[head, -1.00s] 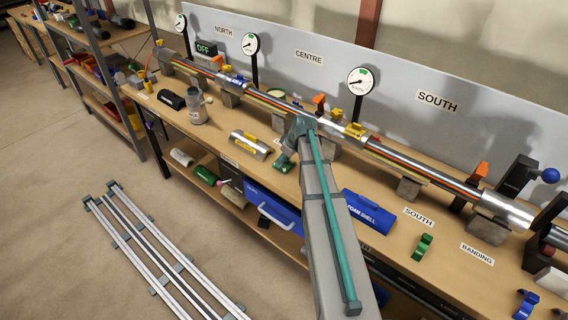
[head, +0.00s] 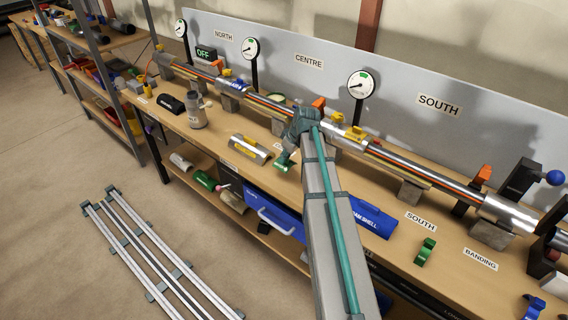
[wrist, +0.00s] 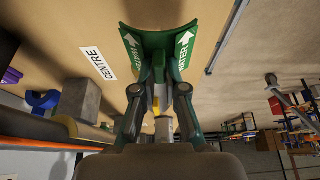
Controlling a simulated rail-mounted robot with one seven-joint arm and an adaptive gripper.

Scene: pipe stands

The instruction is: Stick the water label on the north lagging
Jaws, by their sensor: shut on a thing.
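My gripper (wrist: 160,95) is shut on the green water label (wrist: 181,50), a curved piece with white arrows and the word WATER, held out in front of the fingers in the wrist view. In the head view the label (head: 282,166) is a small green patch below my wrist, over the bench near the middle. The NORTH sign (head: 223,34) is on the back panel at the upper left. Below it runs a silver lagged stretch of pipe (head: 232,83) with a blue mark, apart from my gripper and to its upper left.
A half shell with yellow bands (head: 250,148), a grey canister (head: 196,110) and a black piece (head: 170,104) lie on the bench left of my gripper. Gauges (head: 361,85) rise behind the pipe. A blue case (head: 367,214) is right of my arm.

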